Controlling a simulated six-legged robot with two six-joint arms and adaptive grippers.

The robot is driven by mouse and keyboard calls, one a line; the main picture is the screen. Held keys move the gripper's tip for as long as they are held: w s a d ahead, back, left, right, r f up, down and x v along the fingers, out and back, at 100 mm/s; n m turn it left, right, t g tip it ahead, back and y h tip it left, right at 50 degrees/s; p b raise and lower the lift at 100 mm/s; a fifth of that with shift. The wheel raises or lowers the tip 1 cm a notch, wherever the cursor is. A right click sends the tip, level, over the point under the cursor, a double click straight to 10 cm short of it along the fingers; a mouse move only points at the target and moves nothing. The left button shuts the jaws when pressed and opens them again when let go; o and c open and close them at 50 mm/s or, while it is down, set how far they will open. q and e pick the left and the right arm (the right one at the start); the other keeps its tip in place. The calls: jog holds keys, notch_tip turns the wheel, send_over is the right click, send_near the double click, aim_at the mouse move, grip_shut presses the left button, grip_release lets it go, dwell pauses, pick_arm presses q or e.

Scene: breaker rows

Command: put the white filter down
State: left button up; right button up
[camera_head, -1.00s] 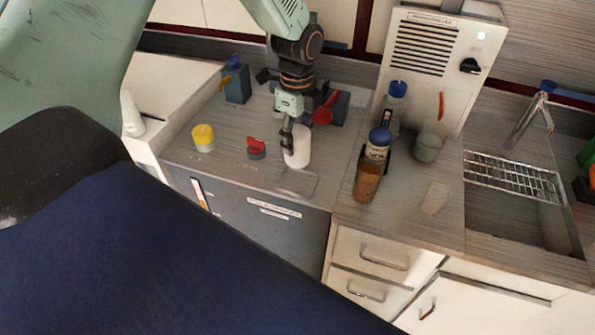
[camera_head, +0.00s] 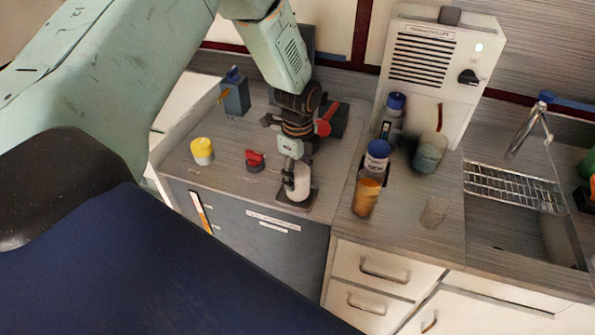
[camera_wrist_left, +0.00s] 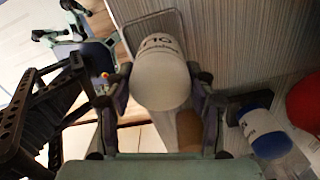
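The white filter (camera_head: 298,184) is a white cylinder on the left counter. It stands upright over the small dark rectangular plate (camera_head: 308,206); I cannot tell if its base touches the plate. My left gripper (camera_head: 290,180) reaches down to it from above, fingers on either side. In the left wrist view the filter (camera_wrist_left: 160,78) sits between the two fingers, with dark lettering on its side and the plate's rounded outline (camera_wrist_left: 133,22) behind it. The left gripper looks shut on it. My right gripper is not in view.
A yellow-topped jar (camera_head: 202,151) and a red-topped piece (camera_head: 254,160) stand left of the filter. A blue holder (camera_head: 235,95) is further back. Blue-capped bottles (camera_head: 377,155), an orange-brown jar (camera_head: 366,197) and a grey cup (camera_head: 430,152) stand right. The sink (camera_head: 520,225) is far right.

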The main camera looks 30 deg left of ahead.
pick_arm(q)
jog(key=o, duration=0.3)
jog(key=shift+s+d, duration=0.1)
jog(key=shift+o, duration=0.8)
jog(key=shift+s, duration=0.1)
jog(key=shift+a, duration=0.3)
jog(key=shift+d, duration=0.15)
jog(key=shift+w+d+r, duration=0.1)
jog(key=shift+w+r, duration=0.1)
jog(key=shift+r, duration=0.1)
notch_tip(320, 180, up, 12)
jog(key=shift+s+f, duration=0.15)
